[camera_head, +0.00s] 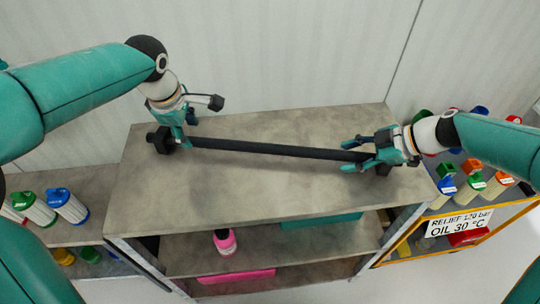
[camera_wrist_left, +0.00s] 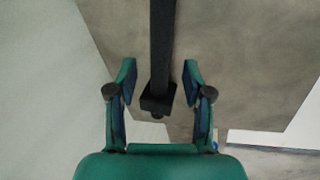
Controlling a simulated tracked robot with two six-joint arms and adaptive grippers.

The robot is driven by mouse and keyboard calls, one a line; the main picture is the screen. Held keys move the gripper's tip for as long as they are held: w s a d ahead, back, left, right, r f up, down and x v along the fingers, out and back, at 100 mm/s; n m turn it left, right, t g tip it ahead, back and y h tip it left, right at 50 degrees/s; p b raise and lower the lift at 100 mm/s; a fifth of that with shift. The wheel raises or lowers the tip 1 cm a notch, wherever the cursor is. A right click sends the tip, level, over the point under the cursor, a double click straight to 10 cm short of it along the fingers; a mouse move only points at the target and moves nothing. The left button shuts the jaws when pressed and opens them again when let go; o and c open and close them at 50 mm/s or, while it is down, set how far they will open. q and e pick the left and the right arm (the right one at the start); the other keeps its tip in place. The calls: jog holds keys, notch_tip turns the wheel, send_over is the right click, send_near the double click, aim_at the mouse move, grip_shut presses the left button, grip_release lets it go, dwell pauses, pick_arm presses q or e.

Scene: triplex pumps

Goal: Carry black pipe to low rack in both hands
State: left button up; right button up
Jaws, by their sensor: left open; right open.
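The black pipe (camera_head: 270,149) lies across the grey top of the shelf unit (camera_head: 240,123), its left end a little higher in the head view. My left gripper (camera_head: 188,118) is at the pipe's left end. In the left wrist view the left gripper (camera_wrist_left: 158,80) is open, with a finger on each side of the pipe (camera_wrist_left: 162,45) near its square black end block (camera_wrist_left: 158,99); gaps show on both sides. My right gripper (camera_head: 355,155) is open around the pipe's right end, which its fingers partly hide. I cannot tell which rack is the low rack.
A yellow-framed rack (camera_head: 455,212) with colored containers and a sign (camera_head: 459,223) stands at right. Another shelf (camera_head: 90,180) with white cylinders is at left. The wall is close behind.

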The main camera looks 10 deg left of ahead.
jog(key=v, duration=1.1)
jog(key=shift+d+r, duration=0.1)
jog(key=shift+s+d+r, duration=0.1)
jog(key=shift+d+r, duration=0.1)
pick_arm(q)
jog(key=v, duration=0.6)
